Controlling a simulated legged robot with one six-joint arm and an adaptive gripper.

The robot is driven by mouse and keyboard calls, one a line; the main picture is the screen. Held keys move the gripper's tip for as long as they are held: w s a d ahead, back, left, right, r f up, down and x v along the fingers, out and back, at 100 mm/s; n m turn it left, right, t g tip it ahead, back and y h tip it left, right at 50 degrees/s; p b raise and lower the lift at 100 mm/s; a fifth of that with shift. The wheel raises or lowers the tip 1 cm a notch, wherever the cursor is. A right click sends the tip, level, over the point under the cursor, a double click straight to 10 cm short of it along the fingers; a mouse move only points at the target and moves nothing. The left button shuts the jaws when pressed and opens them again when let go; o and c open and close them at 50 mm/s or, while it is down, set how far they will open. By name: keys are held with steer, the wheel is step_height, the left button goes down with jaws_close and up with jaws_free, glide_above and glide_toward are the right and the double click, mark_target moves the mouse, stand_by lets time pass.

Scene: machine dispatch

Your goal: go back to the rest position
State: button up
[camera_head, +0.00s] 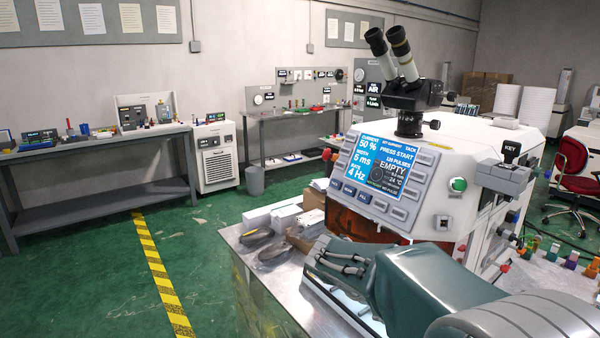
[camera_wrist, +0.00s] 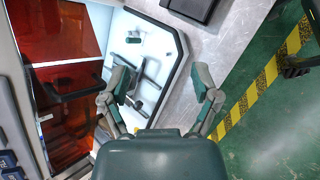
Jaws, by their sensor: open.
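My gripper (camera_wrist: 160,85) is open in the wrist view, with its two grey-green fingers spread wide and nothing between them. Below the gap lies the edge of a bright white panel or opening (camera_wrist: 152,42) with dark parts in it, next to the machine's orange windows (camera_wrist: 62,35). In the head view my arm reaches across the lower right, in front of the white machine (camera_head: 465,190) with a microscope head (camera_head: 405,80). The machine's blue screen (camera_head: 382,165) reads "PRESS START" and "EMPTY". I cannot clearly make out my fingertips in the head view.
The metal worktop (camera_head: 255,262) holds dark bundles (camera_head: 258,238) and small boxes (camera_head: 272,215) close to my arm. A grey bench (camera_head: 100,140) and a white cabinet (camera_head: 214,158) stand by the far wall.

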steer(key=s+a+r+m+t+y, duration=0.1)
steer(key=s+m+y, duration=0.3)
steer(key=s, duration=0.7)
steer(key=s+a+r+m+t+y, duration=0.1)
steer(key=s+m+y, duration=0.3)
steer(key=s, duration=0.8)
steer(key=r+m+t, duration=0.1)
steer(key=m, duration=0.1)
steer(key=shift+s+a+r+m+y, duration=0.2)
steer(key=shift+a+m+y, duration=0.1)
steer(key=shift+m, duration=0.1)
